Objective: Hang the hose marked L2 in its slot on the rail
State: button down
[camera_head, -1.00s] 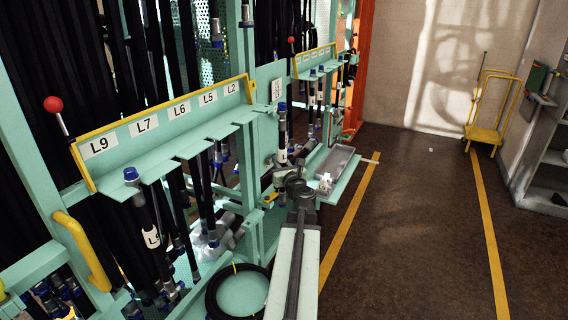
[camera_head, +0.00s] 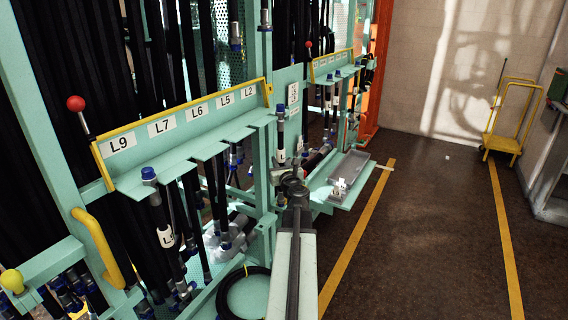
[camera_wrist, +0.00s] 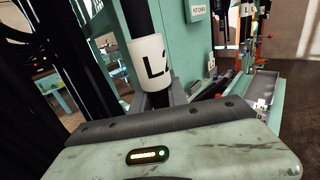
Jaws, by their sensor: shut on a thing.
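My gripper (camera_head: 292,178) is shut on an upright black hose (camera_head: 280,125) with a blue cap on top. In the wrist view a white label (camera_wrist: 150,62) on this hose (camera_wrist: 138,16) shows an L and a partly turned-away character that looks like a 2. The green rail (camera_head: 190,150) stands to the left, with plates L9, L7, L6, L5 and L2. The L2 plate (camera_head: 249,91) is at its right end. In the head view the held hose appears just right of that end; the depth gap cannot be told. The slot under L2 shows no hose top.
Another hose with a blue cap (camera_head: 149,174) hangs at the L9 end. A red-ball lever (camera_head: 76,103) and a yellow handle (camera_head: 97,247) stick out at left. A grey tray (camera_head: 348,168) on a green shelf is beyond my gripper. The floor at right is clear up to a yellow cart (camera_head: 505,125).

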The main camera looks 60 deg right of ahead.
jog(key=w, duration=0.3)
jog(key=shift+w+f, duration=0.2)
jog(key=shift+w, duration=0.2)
dwell(0.5)
jog(key=c, duration=1.2)
grip_release()
jog(key=shift+c, duration=0.2)
jog(key=v, duration=0.7)
jog(key=shift+s+a, duration=0.3)
jog(key=shift+s, duration=0.1)
